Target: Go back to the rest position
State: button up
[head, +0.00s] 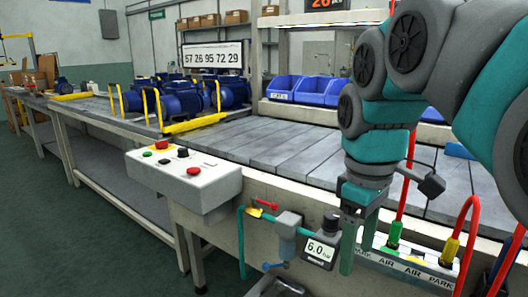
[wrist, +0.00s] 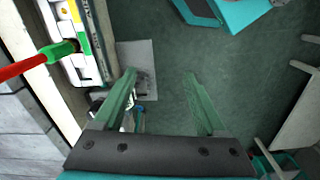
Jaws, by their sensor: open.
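My gripper (head: 358,240) hangs pointing down in front of the line's front edge in the head view. It is beside the air regulator with the 6.0 display (head: 320,251), to its right.
A grey control box (head: 190,185) with red, green and black buttons is on the line's front. A yellow coupling (head: 450,248) on a red hose is at the right. Blue pumps (head: 183,100) and blue bins (head: 310,90) stand behind. Floor at left (head: 90,250) is clear.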

jog(key=s+f+m+g, duration=0.1)
jog(key=s+f+m, duration=0.3)
jog(key=s+f, duration=0.4)
jog(key=s+f+m, duration=0.4)
jog(key=s+f, duration=0.4)
jog(key=f, duration=0.5)
jog(key=shift+s+f+m+g, duration=0.3)
jog(key=shift+f+m+g, duration=0.05)
jog(key=shift+m+g, duration=0.05)
